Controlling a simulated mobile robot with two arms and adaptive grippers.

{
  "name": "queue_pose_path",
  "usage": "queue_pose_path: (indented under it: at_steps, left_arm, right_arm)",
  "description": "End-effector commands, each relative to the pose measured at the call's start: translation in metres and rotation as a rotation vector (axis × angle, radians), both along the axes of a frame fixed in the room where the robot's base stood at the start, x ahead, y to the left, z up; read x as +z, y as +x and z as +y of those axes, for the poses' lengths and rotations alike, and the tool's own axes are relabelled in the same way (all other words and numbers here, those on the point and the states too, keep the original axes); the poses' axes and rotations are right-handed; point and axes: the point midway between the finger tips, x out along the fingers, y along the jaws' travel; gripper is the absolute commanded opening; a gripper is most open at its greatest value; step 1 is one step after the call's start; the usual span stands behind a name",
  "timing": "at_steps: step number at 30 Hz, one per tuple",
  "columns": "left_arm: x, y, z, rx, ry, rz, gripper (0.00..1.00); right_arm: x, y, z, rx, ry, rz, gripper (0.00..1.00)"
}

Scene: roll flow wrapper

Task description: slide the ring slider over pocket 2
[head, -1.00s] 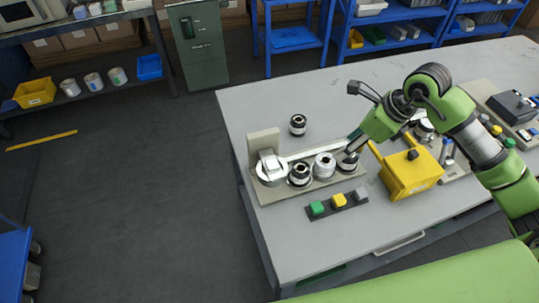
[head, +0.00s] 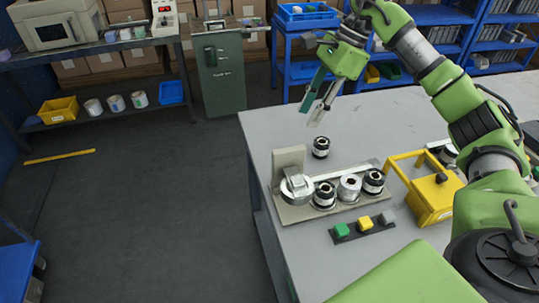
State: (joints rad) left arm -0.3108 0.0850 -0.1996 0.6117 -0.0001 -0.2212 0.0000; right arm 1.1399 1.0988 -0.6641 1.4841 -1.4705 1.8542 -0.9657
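The holder base (head: 290,212) lies on the grey table, with an upright block at its left end and a pale rail along its back. What looks like the ring slider (head: 297,188), a pale metallic ring, is at the left end. To its right stand a black-and-white roll (head: 324,195), a pale silver roll (head: 349,187) and another black-and-white roll (head: 373,182). I see no pocket numbers, and the rolls hide the pockets. My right gripper (head: 309,118) is above and behind the holder, fingers apart and empty. My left gripper is not in view.
A loose black-and-white roll (head: 320,147) stands behind the holder, below my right gripper. A yellow box with a handle (head: 431,198) stands to the right. A strip with green, yellow and grey buttons (head: 364,225) lies in front. The table's left part is clear.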

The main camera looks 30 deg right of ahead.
Motion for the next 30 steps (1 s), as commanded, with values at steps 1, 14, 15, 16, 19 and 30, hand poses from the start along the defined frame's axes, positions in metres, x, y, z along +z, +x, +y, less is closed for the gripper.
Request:
queue_pose_path:
  at_steps: [1, 14, 15, 16, 19, 30]
  left_arm:
    - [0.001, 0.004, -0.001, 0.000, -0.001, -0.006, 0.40]
    - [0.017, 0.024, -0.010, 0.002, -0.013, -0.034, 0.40]
    - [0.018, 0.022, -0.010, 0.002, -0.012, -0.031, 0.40]
    - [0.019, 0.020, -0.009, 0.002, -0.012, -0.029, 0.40]
    - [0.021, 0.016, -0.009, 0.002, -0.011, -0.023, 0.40]
    - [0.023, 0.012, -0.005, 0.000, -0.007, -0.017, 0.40]
  right_arm:
    - [-0.005, 0.000, 0.002, 0.001, 0.000, 0.003, 0.32]
    - [-0.083, 0.007, 0.035, 0.002, 0.000, 0.006, 0.32]
    - [-0.090, 0.007, 0.038, 0.002, -0.001, 0.006, 0.32]
    - [-0.094, 0.008, 0.039, 0.002, -0.001, 0.005, 0.32]
    - [-0.108, 0.010, 0.045, 0.000, 0.000, 0.003, 0.32]
    - [-0.125, 0.012, 0.051, 0.000, -0.001, 0.000, 0.32]
